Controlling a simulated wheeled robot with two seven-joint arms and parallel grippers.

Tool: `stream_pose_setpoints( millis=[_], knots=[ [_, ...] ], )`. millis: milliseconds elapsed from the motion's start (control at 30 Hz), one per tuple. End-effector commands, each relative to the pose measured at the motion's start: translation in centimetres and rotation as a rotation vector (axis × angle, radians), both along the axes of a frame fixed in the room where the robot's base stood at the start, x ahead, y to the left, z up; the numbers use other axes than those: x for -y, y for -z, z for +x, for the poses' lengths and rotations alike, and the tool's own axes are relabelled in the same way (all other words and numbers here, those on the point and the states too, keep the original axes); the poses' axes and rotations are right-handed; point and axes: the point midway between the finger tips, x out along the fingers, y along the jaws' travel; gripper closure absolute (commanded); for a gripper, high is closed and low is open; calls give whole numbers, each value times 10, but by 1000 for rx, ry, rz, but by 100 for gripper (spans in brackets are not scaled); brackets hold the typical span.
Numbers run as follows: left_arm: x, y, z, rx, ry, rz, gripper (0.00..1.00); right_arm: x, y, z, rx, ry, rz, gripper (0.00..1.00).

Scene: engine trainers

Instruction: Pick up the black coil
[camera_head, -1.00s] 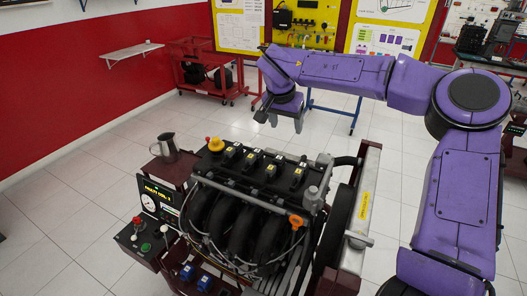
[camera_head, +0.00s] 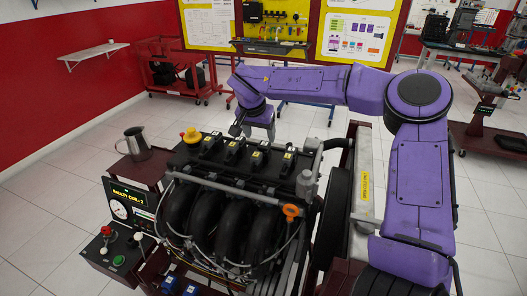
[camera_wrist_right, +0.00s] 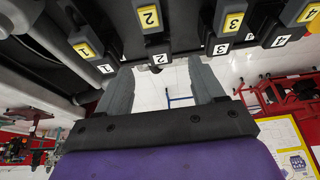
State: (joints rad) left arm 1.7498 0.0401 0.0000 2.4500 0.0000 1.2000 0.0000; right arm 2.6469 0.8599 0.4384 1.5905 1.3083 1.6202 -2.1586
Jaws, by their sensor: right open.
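Several black coils stand in a row on top of the engine, among them a coil (camera_head: 258,158) in the middle of the row. In the right wrist view they carry number labels; the coil labelled 2 (camera_wrist_right: 150,20) shows at the top, near the gap between the fingers. My right gripper (camera_head: 254,131) is just behind the row, pointing down. In its wrist view the gripper (camera_wrist_right: 162,80) is open, with nothing between its fingers. Whether a fingertip touches anything cannot be told. My left gripper is out of view.
The engine (camera_head: 210,215) has a display (camera_head: 129,197) reading "FAULTY COIL: 2". A metal jug (camera_head: 134,143) stands to its left. A yellow board (camera_head: 275,30) and a red cart (camera_head: 175,70) stand behind. Open tiled floor lies left of the engine.

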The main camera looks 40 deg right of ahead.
Motion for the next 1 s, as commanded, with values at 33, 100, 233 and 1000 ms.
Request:
stream_pose_setpoints(
  millis=[33, 100, 233, 1000],
  knots=[
    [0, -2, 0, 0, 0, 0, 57, 2, 5, 1, -2, 0, 1, 32],
    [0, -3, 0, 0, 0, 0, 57, 5, 12, 2, -2, -1, 1, 32],
    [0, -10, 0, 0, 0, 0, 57, 12, 30, 5, -4, 0, 1, 32],
    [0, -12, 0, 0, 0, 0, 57, 23, 59, 11, 0, 1, 0, 98]
  ],
)
